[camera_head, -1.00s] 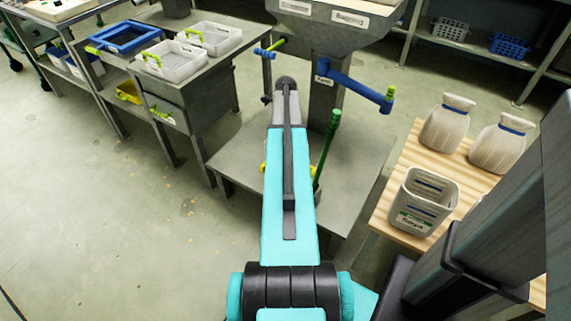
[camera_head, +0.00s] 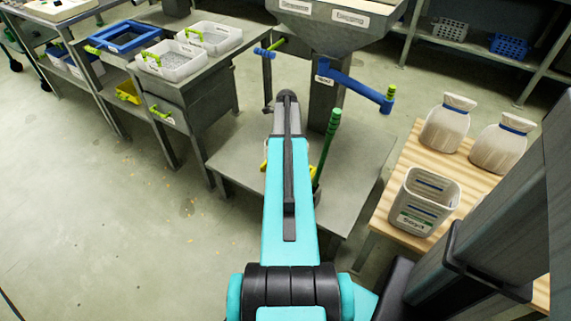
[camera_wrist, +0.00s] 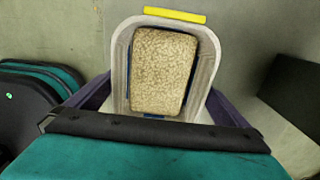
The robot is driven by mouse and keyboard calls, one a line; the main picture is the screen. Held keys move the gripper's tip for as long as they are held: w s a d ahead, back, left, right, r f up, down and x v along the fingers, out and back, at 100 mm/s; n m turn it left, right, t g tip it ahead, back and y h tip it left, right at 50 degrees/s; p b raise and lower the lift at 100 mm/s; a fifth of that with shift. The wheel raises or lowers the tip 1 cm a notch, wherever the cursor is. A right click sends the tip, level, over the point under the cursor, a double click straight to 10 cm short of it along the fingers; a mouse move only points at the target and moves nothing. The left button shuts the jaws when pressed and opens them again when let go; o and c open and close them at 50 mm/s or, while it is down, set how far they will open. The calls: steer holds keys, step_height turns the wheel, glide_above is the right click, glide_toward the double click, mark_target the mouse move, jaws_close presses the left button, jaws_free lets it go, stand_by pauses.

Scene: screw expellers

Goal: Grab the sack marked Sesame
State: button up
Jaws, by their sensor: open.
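Two pale sacks with blue ties, a left one (camera_head: 446,128) and a right one (camera_head: 497,148), stand upright on the wooden table (camera_head: 415,158) at the right of the head view. I can read no mark on either, so I cannot tell which is Sesame. In the head view my arm hides my gripper, which is far from the sacks. In the wrist view my gripper (camera_wrist: 162,85) shows as dark purple parts spread on both sides of a pale bin (camera_wrist: 120,60). A speckled tan block (camera_wrist: 162,70) lies in the bin. No sack shows there.
A white bin marked Soya (camera_head: 410,219) stands on the wooden table in front of the sacks. A grey machine (camera_head: 325,85) with a blue crank and an upright green lever (camera_head: 328,145) is beside my arm. Benches with trays (camera_head: 178,62) are at left. The left floor is clear.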

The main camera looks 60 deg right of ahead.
steer(key=shift+f, duration=0.95)
steer(key=c, duration=1.8)
